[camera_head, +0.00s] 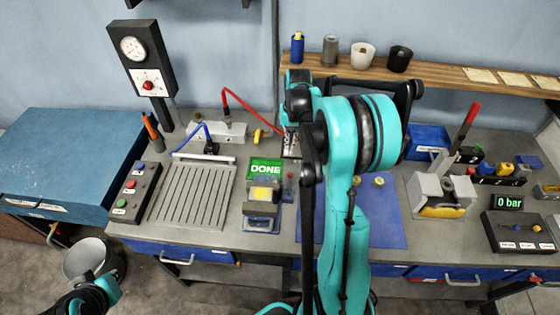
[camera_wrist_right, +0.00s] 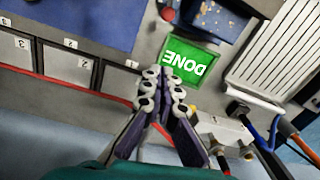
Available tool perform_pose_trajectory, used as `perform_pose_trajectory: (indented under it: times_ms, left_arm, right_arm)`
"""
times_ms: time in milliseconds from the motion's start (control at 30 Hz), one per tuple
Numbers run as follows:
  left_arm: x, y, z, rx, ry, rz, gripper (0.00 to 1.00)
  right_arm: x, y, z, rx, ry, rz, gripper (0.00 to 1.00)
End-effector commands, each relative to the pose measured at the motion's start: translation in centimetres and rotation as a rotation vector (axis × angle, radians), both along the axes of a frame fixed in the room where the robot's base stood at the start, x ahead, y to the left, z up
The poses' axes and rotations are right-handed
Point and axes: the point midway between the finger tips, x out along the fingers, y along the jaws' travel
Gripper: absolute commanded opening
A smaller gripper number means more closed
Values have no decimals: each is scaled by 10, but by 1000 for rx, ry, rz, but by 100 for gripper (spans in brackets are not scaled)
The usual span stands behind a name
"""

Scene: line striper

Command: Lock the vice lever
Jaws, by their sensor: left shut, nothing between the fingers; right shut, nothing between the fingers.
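A grey vice (camera_head: 427,188) with a yellow block between its jaws (camera_head: 441,211) stands on the right of the bench in the head view. A lever with a red handle (camera_head: 473,113) rises behind it, tilted up to the right. My right gripper (camera_head: 291,146) is shut and empty, well left of the vice, beside the green DONE sign (camera_head: 265,169). In the right wrist view its fingertips (camera_wrist_right: 163,82) are together next to that sign (camera_wrist_right: 186,62). My left gripper (camera_head: 82,298) is low at the bottom left, off the bench, shut; its fingertips are hard to make out.
My right arm hides the bench middle and part of a blue mat (camera_head: 388,225). A small fixture (camera_head: 262,208) stands below the sign. A slotted plate (camera_head: 190,195) and button box (camera_head: 136,192) lie left. A pressure display (camera_head: 509,203) stands right of the vice.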

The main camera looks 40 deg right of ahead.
Motion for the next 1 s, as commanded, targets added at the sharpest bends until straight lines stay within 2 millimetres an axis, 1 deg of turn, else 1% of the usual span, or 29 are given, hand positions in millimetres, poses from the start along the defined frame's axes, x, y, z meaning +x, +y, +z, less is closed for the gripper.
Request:
perform_pose_trajectory:
  times_ms: [300, 433, 567, 900, 933, 1000]
  left_arm:
    - [0, 0, -1, 0, 0, 0, 0]
    - [0, 0, -2, 0, 0, 0, 0]
    - [0, 0, -5, 0, 0, 0, 0]
    - [0, 0, -16, 0, 0, 0, 0]
    - [0, 0, -16, 0, 0, 0, 0]
    - [0, 0, -14, 0, 0, 0, 0]
  right_arm:
    - [0, 0, -1, 0, 0, 0, 0]
    - [0, 0, -9, 0, 0, 0, 0]
    - [1, 1, -30, 0, 0, 0, 0]
    - [5, 4, -102, 0, -1, 0, 0]
    - [3, 6, -103, 0, -1, 0, 0]
    - [-10, 12, -95, 0, -1, 0, 0]
